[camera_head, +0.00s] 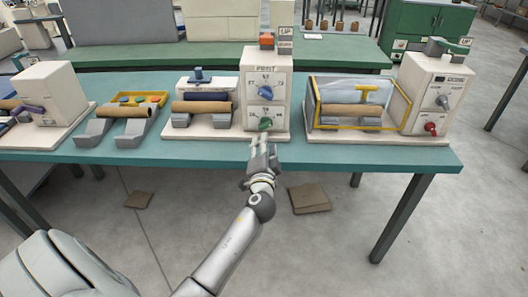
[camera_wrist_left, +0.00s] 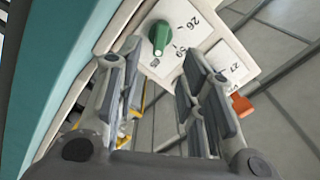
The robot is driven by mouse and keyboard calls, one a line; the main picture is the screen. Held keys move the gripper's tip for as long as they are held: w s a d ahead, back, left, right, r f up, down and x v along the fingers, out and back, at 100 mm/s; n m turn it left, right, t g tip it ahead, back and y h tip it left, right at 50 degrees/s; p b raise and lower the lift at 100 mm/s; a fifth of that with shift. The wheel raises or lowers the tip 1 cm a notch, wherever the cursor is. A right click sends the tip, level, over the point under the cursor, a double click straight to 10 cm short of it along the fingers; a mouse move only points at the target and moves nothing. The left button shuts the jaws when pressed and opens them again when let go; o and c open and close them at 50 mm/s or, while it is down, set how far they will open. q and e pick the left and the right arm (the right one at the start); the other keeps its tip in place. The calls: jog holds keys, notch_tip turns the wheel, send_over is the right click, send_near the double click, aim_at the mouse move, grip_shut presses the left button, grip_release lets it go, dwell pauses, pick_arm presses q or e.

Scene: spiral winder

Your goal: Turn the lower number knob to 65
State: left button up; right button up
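The PRINT machine's cream box (camera_head: 282,90) stands at the middle of the teal table. Its lower knob is green (camera_head: 265,124), below a blue upper knob (camera_head: 265,93). In the wrist view the green knob (camera_wrist_left: 161,38) sits on a white panel with printed numbers such as 26; its exact setting is too small to tell. My left gripper (camera_head: 261,150) is just in front of and below the green knob, apart from it. In the wrist view its two fingers (camera_wrist_left: 160,95) are spread with nothing between them. My right gripper is not in view.
A covered machine with a yellow frame (camera_head: 357,129) stands to the right, with a red knob (camera_head: 431,129). A roller stand (camera_head: 201,122) is left of the PRINT box.

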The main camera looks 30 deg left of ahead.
pick_arm(q)
jog(key=shift+v, duration=1.15)
